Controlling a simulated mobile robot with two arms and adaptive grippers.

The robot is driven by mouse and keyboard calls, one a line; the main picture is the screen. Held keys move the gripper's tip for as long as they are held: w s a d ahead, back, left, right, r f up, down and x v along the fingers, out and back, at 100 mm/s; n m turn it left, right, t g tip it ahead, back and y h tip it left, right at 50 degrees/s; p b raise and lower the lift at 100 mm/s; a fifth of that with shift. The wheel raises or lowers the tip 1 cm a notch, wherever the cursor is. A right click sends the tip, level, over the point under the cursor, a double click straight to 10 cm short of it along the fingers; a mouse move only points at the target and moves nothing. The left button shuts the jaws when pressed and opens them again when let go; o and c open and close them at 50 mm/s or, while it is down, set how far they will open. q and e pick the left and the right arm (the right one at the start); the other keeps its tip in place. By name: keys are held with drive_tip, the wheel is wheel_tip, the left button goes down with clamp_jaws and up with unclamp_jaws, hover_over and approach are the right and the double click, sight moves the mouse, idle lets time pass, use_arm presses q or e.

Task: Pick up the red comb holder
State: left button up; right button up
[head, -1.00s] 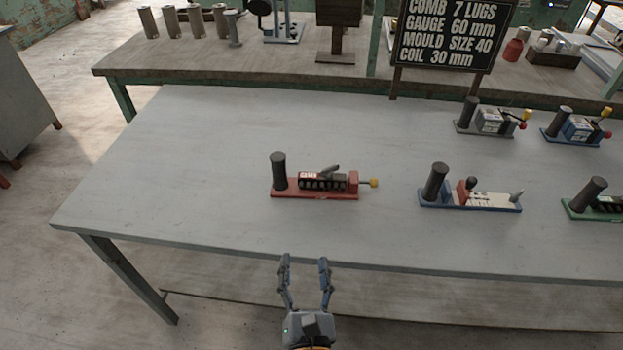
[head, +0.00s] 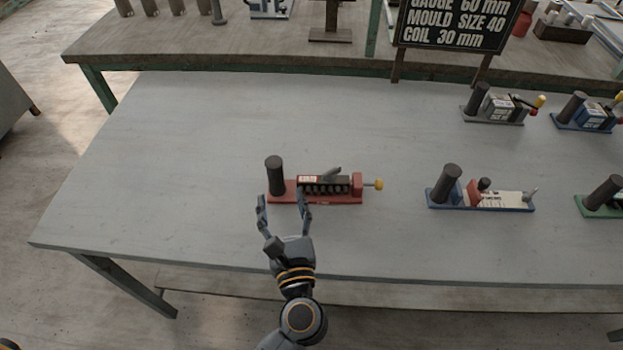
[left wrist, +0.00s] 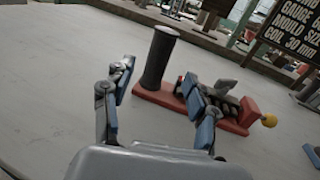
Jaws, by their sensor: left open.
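The red comb holder (head: 335,197) lies on the grey table in the head view. It has a red base, an upright dark cylindrical handle (head: 275,176) at its left end, a black toothed comb part and a yellow knob at its right end. My left gripper (head: 283,200) is open at the holder's near side, its fingers pointing toward the handle. In the left wrist view the handle (left wrist: 156,58) stands beyond and between the two open fingers (left wrist: 157,85). The right finger overlaps part of the red base in that view. Contact cannot be told. My right gripper is not in view.
A blue-based holder (head: 480,204) stands to the right, with a green-based one (head: 598,207) farther right. Two more holders (head: 495,106) (head: 590,112) stand behind. A black sign (head: 455,22) rises at the table's back edge. The table's left part is clear.

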sight(277, 180)
use_arm(q)
drive_tip(key=x, duration=0.2)
drive_tip(key=shift+w+a, duration=0.1)
drive_tip(key=shift+w, duration=0.25)
drive_tip(key=shift+w+a+p, duration=0.15)
drive_tip(key=shift+w+p, duration=0.2)
drive_tip(key=shift+w, duration=0.1)
drive_tip(key=p+x, duration=0.1)
drive_tip(key=x, duration=0.2)
drive_tip(key=shift+w+a, duration=0.15)
drive_tip(key=shift+w, duration=0.2)
drive_tip(key=shift+w+a+f, duration=0.15)
drive_tip(key=shift+w, duration=0.3)
drive_tip(key=shift+s, duration=0.1)
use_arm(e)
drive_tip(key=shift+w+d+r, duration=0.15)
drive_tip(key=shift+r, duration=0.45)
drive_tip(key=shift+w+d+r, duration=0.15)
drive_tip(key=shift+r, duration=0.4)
use_arm(q)
clamp_jaws()
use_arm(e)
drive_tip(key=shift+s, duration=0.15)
